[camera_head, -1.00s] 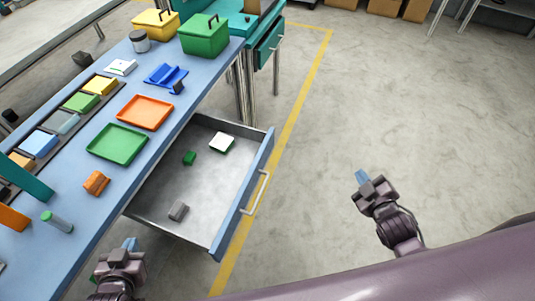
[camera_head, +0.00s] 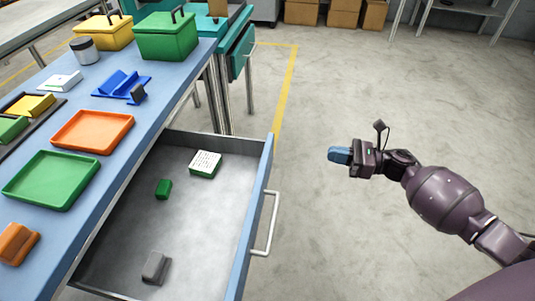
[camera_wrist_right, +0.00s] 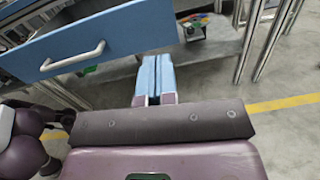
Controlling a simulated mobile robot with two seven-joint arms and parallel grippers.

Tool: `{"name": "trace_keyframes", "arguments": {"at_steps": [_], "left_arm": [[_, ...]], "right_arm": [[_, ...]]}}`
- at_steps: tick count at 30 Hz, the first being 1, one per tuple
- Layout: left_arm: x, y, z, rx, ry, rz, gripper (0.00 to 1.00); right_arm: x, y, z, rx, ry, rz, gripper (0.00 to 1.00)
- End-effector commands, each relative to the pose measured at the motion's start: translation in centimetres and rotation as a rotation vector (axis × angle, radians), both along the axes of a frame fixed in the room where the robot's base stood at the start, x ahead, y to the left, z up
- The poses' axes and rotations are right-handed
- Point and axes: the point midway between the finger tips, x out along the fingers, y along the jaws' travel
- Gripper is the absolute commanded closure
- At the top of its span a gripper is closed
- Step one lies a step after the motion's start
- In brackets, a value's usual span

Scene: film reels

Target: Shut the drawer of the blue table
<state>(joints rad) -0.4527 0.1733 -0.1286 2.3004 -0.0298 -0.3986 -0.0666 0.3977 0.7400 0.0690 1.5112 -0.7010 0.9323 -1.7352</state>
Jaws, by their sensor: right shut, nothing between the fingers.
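The blue table (camera_head: 128,137) stands at the left in the head view. Its drawer (camera_head: 222,230) is pulled far out and holds a white box (camera_head: 205,164), a green block (camera_head: 163,189) and a grey block (camera_head: 155,267). The white bar handle (camera_head: 270,223) is on the drawer's blue front. My right gripper (camera_head: 337,155) is shut and empty, to the right of the drawer front and apart from it. In the right wrist view its blue fingers (camera_wrist_right: 155,78) are together, with the drawer front (camera_wrist_right: 95,45) and handle (camera_wrist_right: 73,57) at upper left. My left gripper is out of view.
On the tabletop are a green tray (camera_head: 52,179), an orange tray (camera_head: 93,130), an orange block (camera_head: 15,243) and a green toolbox (camera_head: 167,38). A teal table (camera_head: 215,24) stands behind. The floor right of the drawer is clear.

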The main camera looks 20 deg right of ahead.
Motion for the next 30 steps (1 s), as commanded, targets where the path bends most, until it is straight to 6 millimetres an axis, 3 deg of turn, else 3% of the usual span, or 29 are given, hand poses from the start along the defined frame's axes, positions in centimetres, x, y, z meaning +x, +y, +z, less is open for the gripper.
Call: {"name": "trace_keyframes", "arguments": {"at_steps": [1,8,30], "left_arm": [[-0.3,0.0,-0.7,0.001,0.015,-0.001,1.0],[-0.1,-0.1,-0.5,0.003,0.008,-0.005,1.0],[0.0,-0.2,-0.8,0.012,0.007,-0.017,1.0]], "right_arm": [[0.2,-0.2,-1.0,-0.027,-0.013,0.017,1.0],[1.1,0.5,-0.5,-0.06,-0.056,0.04,1.0],[7.5,10.2,-0.6,-0.057,-0.051,0.037,1.0]]}}
